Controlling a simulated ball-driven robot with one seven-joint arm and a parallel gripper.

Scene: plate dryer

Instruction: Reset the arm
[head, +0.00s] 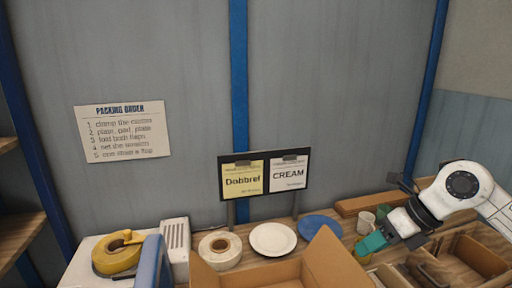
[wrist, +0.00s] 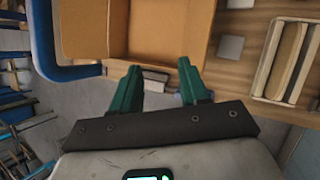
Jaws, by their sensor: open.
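My gripper (head: 372,243) has green fingers and hangs at the end of my white arm on the right of the head view, above the bench. In the wrist view my gripper (wrist: 158,80) shows two green fingers spread apart with nothing between them. An open cardboard box (wrist: 135,28) lies beyond the fingertips there. The same cardboard box (head: 325,262) shows at the bottom of the head view, left of the gripper.
A white plate (head: 273,239) and a blue plate (head: 320,226) lie on the bench behind the box. A tape roll (head: 220,250) and a yellow tape dispenser (head: 117,252) are further left. A sign stand (head: 264,176) rises behind. Wooden compartments (head: 470,254) lie under my arm.

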